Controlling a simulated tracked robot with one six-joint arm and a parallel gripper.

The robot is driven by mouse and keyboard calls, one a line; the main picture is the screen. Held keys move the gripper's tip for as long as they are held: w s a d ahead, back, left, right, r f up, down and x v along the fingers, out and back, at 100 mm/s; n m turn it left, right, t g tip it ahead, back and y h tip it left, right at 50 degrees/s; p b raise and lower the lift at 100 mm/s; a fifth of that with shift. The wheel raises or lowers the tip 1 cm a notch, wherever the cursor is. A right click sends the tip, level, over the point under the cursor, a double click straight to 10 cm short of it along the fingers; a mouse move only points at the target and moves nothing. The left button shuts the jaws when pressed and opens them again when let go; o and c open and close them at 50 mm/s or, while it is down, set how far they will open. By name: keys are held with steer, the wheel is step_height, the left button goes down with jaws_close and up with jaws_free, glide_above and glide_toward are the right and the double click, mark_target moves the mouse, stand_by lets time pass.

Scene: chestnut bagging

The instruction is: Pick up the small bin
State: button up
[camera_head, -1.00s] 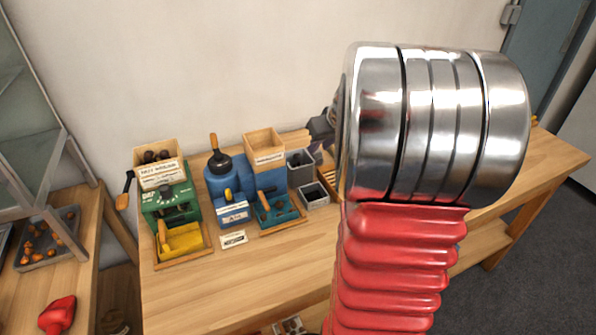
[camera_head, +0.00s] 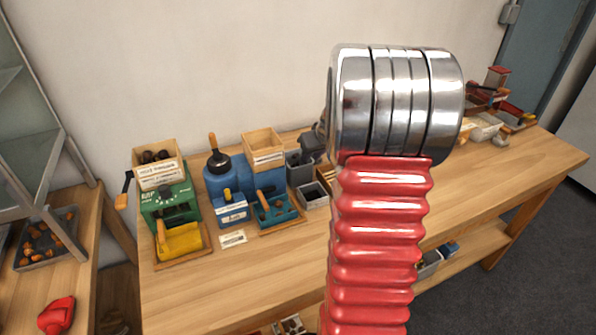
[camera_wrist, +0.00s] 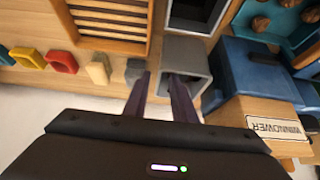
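A small grey bin (camera_head: 299,174) stands at the back of the bench, right of the blue winnower (camera_head: 225,190). A second grey bin (camera_head: 314,197) stands in front of it. In the wrist view, the small bin (camera_wrist: 186,47) is under my gripper (camera_wrist: 160,82). The fingers are apart: one is outside the bin's left wall, the other over its opening. I cannot tell whether either finger touches the wall. In the head view, only a dark part of my gripper (camera_head: 314,143) shows beside the metal wrist, above the back bin.
A wooden slatted tray (camera_wrist: 112,18) and a row of small coloured blocks (camera_wrist: 62,62) lie left of the bin in the wrist view. The winnower (camera_wrist: 250,65) is close on the right. The bench top (camera_head: 480,185) is largely clear at right in the head view.

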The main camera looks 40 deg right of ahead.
steer(key=shift+x, duration=2.65)
steer(key=shift+d, duration=0.1)
steer(key=shift+c, duration=0.2)
jaws_close()
